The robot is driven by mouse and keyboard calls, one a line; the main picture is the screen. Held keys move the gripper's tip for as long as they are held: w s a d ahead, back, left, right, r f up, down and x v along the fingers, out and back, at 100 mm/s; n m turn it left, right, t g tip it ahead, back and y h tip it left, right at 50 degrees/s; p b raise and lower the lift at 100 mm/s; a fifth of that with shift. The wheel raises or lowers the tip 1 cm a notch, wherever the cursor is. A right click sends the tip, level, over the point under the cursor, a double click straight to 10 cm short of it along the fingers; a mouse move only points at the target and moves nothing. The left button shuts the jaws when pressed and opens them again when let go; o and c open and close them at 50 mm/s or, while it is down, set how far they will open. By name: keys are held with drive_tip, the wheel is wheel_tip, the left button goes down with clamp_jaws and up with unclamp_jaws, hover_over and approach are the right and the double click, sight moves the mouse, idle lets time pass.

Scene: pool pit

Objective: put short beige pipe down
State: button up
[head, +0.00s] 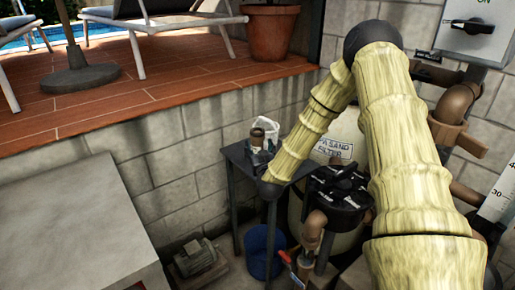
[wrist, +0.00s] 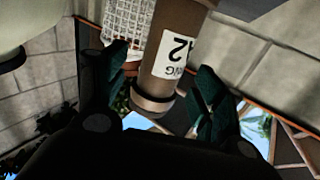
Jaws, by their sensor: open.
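The short beige pipe (head: 265,128) looks brownish and stands on a small dark table (head: 237,152) in the head view, partly hidden by my gripper (head: 258,155). In the wrist view the pipe (wrist: 167,58) shows large, with a white label and a ringed end. It lies between the two dark green fingers of my gripper (wrist: 162,100). The fingers are open, and a gap shows on each side of the pipe. The exact contact of the pipe's base with the table is hidden.
A white basket (wrist: 128,20) stands close beside the pipe. The sand filter (head: 345,150) and its dark valve (head: 340,190) are right of the table. A blue bucket (head: 262,250) and a grey pump motor (head: 195,258) are below. A block wall (head: 185,150) runs behind.

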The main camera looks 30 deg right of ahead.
sight(258, 146)
drive_tip(key=shift+p+x, duration=0.3)
drive_tip(key=shift+x, duration=1.55)
drive_tip(key=c, duration=1.4)
drive_tip(key=shift+r, duration=0.2)
drive_tip(key=shift+r+b, duration=0.35)
drive_tip(key=shift+r, duration=1.25)
drive_tip(key=w+a+r+b+v, duration=0.1)
drive_tip(key=a+b+v, duration=0.1)
drive_tip(key=v, duration=1.4)
drive_tip(key=s+a+f+n+y+p, duration=0.1)
drive_tip(key=a+f, duration=0.3)
drive_tip(key=a, duration=0.4)
drive_tip(key=s+a+f+n+t+y+p, duration=0.1)
drive_tip(key=a+f+y, duration=0.3)
drive_tip(key=a, duration=0.4)
drive_tip(key=s+a+f+n+y+p, duration=0.1)
drive_tip(key=s+a+f+n+y, duration=0.1)
drive_tip(key=a+f, duration=0.3)
drive_tip(key=a, duration=0.4)
drive_tip(key=shift+n+t, duration=0.3)
drive_tip(key=shift+n, duration=0.1)
